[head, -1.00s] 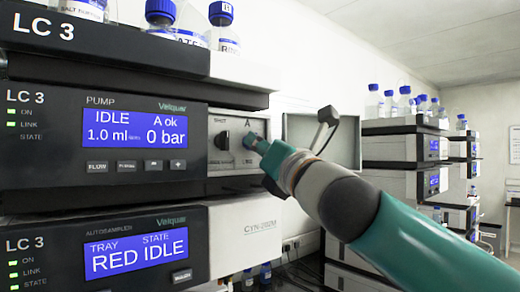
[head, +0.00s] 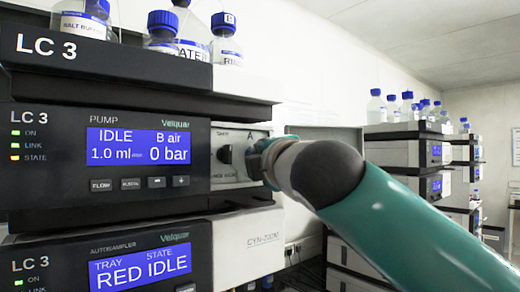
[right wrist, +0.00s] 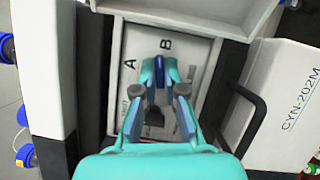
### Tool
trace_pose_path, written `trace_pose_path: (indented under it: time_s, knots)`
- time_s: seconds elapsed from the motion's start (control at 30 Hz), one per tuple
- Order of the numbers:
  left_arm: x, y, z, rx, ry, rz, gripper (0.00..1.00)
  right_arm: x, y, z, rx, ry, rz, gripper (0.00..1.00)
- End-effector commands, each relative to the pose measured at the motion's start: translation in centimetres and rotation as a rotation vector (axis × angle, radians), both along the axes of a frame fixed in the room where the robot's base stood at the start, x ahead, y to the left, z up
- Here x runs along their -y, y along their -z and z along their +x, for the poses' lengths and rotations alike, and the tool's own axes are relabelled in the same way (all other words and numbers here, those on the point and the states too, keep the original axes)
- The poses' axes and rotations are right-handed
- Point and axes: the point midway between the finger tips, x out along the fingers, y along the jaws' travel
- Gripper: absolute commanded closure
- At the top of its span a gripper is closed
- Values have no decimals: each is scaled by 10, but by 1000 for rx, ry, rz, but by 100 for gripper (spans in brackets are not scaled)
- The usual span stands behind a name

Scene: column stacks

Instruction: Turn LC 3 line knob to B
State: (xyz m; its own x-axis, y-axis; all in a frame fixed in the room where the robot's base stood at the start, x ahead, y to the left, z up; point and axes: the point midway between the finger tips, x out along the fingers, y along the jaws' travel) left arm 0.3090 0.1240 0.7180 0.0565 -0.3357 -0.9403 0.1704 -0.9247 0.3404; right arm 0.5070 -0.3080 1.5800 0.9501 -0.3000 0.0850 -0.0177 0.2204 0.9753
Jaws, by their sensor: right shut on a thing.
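The LC 3 pump (head: 150,150) has a pale valve panel at its right with a black knob (head: 225,154) and the letter A. Its display (head: 139,146) reads IDLE, B air, 0 bar. My right gripper (head: 262,158) is at the panel's right side and hides the line knob in the head view. In the right wrist view my right gripper (right wrist: 159,78) is shut on the blue line knob (right wrist: 160,74). The knob's upper end points roughly at the letter B (right wrist: 165,44); the letter A (right wrist: 129,64) is to its left. My left gripper is not in view.
Blue-capped bottles (head: 226,40) stand on top of the LC 3 stack. The autosampler (head: 110,262) is below the pump. A black handle (right wrist: 252,112) sticks out beside the panel in the wrist view. More stacks (head: 405,160) stand at the right.

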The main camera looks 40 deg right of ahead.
Motion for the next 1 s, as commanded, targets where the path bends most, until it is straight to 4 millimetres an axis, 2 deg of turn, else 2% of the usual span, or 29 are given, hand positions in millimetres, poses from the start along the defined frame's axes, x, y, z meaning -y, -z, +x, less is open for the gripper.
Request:
trace_pose_path:
  time_s: [0.1, 0.4, 0.93, 0.97, 1.0]
  knots:
    - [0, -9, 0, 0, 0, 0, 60, 1, -4, 0, -4, 1, 81, 100]
    - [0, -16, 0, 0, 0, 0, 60, 1, -3, 0, -14, 1, 210, 100]
    - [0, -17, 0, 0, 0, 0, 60, 1, -1, 0, -16, 1, 239, 100]
    - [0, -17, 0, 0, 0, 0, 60, 1, -1, 0, -16, 1, 239, 89]
    - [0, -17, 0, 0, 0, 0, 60, 1, -1, 0, -16, 1, 239, 82]
